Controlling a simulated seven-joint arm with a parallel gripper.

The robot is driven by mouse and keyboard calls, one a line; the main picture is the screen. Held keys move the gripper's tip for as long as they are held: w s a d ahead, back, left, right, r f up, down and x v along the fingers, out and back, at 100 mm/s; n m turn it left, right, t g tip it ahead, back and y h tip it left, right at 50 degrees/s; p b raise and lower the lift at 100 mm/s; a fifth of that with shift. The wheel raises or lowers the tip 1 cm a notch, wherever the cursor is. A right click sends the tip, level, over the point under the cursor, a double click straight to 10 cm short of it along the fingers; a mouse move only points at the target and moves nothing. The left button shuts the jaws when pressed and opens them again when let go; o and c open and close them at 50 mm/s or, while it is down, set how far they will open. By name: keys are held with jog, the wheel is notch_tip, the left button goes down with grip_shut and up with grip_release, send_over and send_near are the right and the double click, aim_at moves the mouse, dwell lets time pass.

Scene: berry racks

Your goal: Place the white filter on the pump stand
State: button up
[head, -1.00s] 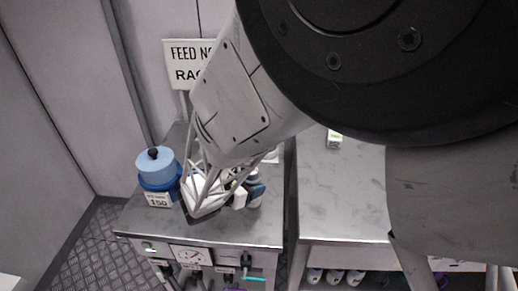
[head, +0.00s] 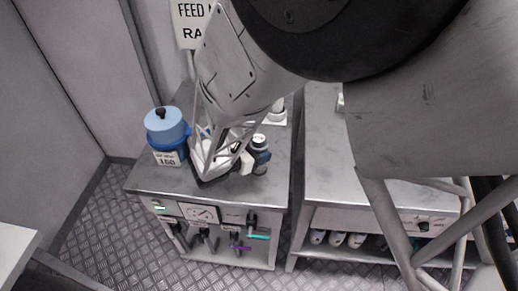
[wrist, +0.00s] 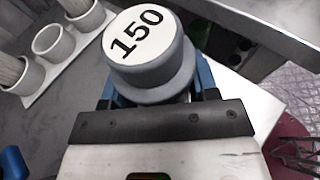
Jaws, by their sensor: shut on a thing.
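My gripper (wrist: 150,90) is shut on a round, grey-sided piece with a white top marked 150, which I take as the white filter (wrist: 140,32). The blue fingers show on both sides of it. In the head view the filter's pale top (head: 259,139) shows at the right of my gripper, over the metal cabinet top. A blue canister (head: 167,128) with a black knob and a 150 label stands at the cabinet's left, apart from the filter. It may be the pump stand; I cannot tell for certain.
A white rack of cups (wrist: 52,40) stands behind the gripper; one cup looks empty, others hold grey pieces. The metal cabinet (head: 150,180) has a gauge (head: 199,212) on its front. A second metal table (head: 325,150) is at the right, past a narrow gap.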

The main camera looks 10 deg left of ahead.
jog(key=o, duration=1)
jog(key=shift+c, duration=0.2)
jog(key=shift+r, duration=0.1)
jog(key=v, duration=1.2)
